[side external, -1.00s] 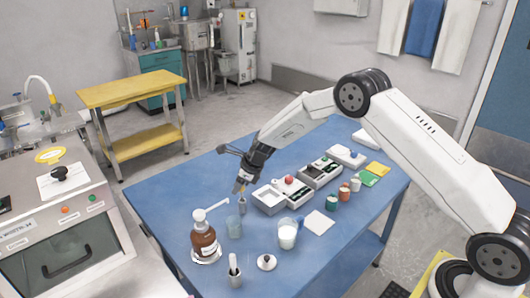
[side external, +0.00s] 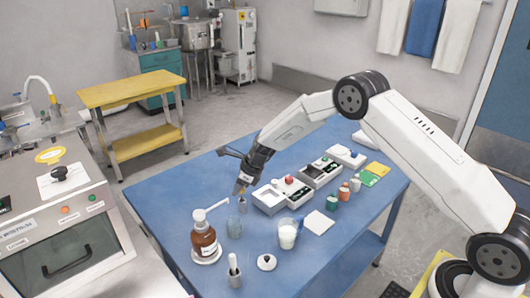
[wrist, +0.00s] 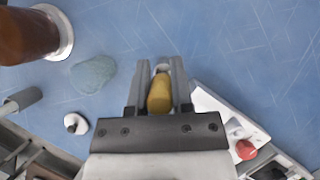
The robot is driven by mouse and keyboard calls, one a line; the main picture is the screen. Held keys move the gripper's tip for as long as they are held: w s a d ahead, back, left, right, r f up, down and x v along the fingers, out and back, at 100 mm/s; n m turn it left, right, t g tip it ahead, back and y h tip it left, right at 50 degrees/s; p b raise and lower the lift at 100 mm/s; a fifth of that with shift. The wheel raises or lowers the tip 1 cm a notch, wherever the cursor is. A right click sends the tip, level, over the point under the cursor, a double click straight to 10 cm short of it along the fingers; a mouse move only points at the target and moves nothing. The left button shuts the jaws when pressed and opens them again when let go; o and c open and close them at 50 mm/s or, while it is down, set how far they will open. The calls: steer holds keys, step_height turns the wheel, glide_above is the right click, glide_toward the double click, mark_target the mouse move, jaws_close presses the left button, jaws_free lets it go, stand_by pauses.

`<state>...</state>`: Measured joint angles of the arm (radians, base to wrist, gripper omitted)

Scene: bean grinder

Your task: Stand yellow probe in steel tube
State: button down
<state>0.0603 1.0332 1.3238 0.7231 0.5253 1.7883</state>
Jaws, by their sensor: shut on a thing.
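My gripper (side external: 241,188) is shut on the yellow probe (wrist: 160,95), whose yellow handle sits between the two fingers in the wrist view. In the side view the gripper points down over the blue table. A small grey steel tube (side external: 242,205) stands upright on the table directly below the fingertips. In the wrist view a grey rounded end shows just past the yellow handle, between the fingertips. I cannot tell whether the probe's lower end is inside the tube or just above it.
A glass of white liquid (side external: 287,235) and a grey holder (side external: 234,273) stand nearer the front.

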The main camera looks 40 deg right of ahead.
steer(key=shift+f, duration=1.9)
stand_by(4.3)
jaws_free()
steer(key=shift+r, duration=0.15)
steer(key=shift+r, duration=3.35)
